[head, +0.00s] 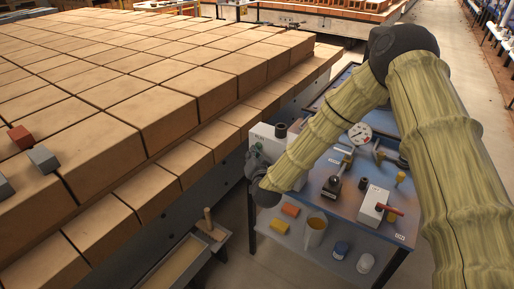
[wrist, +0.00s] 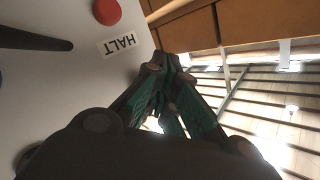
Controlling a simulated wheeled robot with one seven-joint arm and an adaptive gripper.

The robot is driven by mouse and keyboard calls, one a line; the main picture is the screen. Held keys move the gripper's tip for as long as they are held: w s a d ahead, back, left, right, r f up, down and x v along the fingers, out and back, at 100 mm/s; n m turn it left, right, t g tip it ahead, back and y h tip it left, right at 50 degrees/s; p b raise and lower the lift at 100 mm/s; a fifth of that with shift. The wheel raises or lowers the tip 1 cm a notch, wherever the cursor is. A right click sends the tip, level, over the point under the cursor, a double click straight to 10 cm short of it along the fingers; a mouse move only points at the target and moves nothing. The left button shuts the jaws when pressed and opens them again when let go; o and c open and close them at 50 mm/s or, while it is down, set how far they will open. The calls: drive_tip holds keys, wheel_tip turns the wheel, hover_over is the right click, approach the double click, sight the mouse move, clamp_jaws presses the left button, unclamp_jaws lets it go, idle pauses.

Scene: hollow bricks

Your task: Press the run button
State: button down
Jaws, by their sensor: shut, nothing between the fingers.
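A pale control box (head: 268,131) stands on the blue worktable, with a RUN label (head: 259,138) on its face. A small greenish spot beside that label looks like the run button (head: 258,146), but it is too small to be sure. In the wrist view the pale panel (wrist: 60,85) fills the left side, with a red button (wrist: 107,11), an upside-down HALT label (wrist: 119,43) and a dark lever (wrist: 35,40). My gripper (wrist: 170,62) is shut and empty, its tips just right of the panel's edge. In the head view my gripper (head: 255,172) is low in front of the box.
A large stack of tan hollow bricks (head: 150,85) fills the left, close to my gripper. A wooden-handled tray (head: 185,262) is below.

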drive_tip(key=shift+w+d, duration=0.1)
drive_tip(key=shift+w, duration=0.05)
idle(0.4)
drive_tip(key=shift+w+d, duration=0.2)
idle(0.3)
drive_tip(key=shift+s+a, duration=0.25)
drive_tip(key=shift+s, duration=0.1)
drive_tip(key=shift+s+a, duration=0.1)
drive_tip(key=shift+s+a, duration=0.85)
drive_tip(key=shift+s, duration=0.3)
drive_tip(key=shift+s+a, duration=0.85)
drive_tip(key=shift+s, duration=0.3)
